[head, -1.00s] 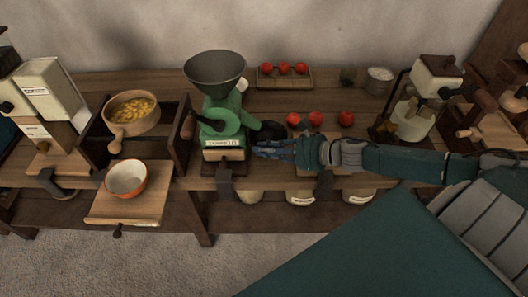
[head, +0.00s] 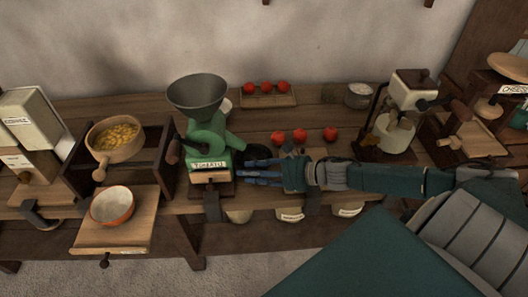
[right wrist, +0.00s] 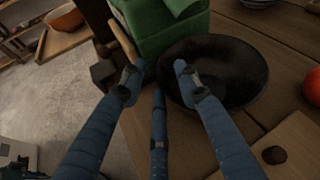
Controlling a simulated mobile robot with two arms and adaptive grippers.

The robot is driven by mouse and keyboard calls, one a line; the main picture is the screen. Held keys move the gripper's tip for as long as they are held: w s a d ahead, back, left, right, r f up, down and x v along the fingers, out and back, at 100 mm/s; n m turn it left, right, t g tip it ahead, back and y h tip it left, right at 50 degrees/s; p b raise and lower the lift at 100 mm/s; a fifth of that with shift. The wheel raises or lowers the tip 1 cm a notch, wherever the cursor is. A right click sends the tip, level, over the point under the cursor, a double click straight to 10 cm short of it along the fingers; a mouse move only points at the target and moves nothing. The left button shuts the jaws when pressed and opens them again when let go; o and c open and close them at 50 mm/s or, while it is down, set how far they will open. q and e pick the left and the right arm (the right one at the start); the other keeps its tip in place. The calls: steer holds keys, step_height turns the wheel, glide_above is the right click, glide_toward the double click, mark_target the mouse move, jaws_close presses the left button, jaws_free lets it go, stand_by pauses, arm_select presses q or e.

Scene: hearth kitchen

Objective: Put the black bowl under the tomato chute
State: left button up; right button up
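The black bowl (head: 257,153) stands on the bench just right of the green grinder (head: 207,138), close by the end of its spout, which I take for the tomato chute (head: 234,143). The grinder's front label (head: 209,164) is hard to read. My right gripper (head: 250,174) is in front of the bowl and hides part of it. In the right wrist view the bowl (right wrist: 232,72) is empty and upright. There my right gripper (right wrist: 158,76) has its fingers apart, one over the bowl's near-left rim and one outside it. My left gripper is out of view.
Several tomatoes (head: 300,136) lie loose behind my right arm, others on a tray (head: 268,101) at the back. A white grinder (head: 390,125) stands to the right. An orange bowl (head: 112,206) sits on a wooden board (head: 110,237) at left.

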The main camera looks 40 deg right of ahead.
steer(key=shift+s+d, duration=0.2)
steer(key=shift+s, duration=0.1)
steer(key=shift+r+p+v, duration=0.2)
steer(key=shift+p+v, duration=0.65)
steer(key=shift+v, duration=4.7)
